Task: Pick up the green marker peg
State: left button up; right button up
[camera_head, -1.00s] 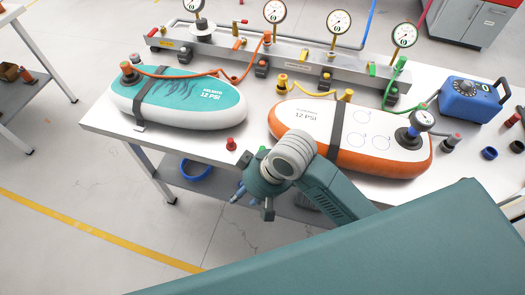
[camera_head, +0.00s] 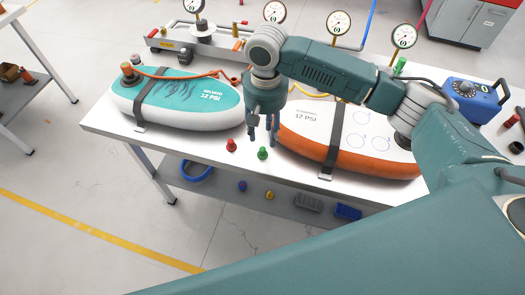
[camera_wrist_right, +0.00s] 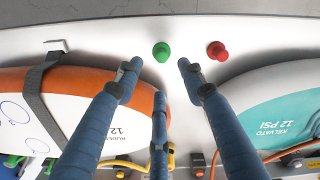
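The green marker peg (camera_head: 262,153) stands on the white table near its front edge, between the two boards. It also shows in the right wrist view (camera_wrist_right: 161,51), beyond the open fingertips. My right gripper (camera_head: 262,135) points down just behind and above the peg in the head view, apart from it. Its three blue fingers are spread and empty in the wrist view (camera_wrist_right: 160,78). My left gripper is not in view.
A red peg (camera_head: 231,145) stands close left of the green one. A teal-and-white board (camera_head: 180,105) lies to the left and an orange-and-white board (camera_head: 345,145) to the right. A gauge manifold (camera_head: 170,45) runs along the back. Small items lie on the lower shelf (camera_head: 220,180).

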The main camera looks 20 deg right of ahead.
aim_at(263, 149)
jog(key=shift+f, duration=0.95)
jog(key=shift+s+a+f+p, duration=0.15)
jog(key=shift+f+p, duration=0.25)
jog(key=shift+f, duration=0.95)
jog(key=shift+s+a+f+p, duration=0.15)
jog(key=shift+f+p, duration=0.25)
jog(key=shift+f, duration=0.95)
grip_shut()
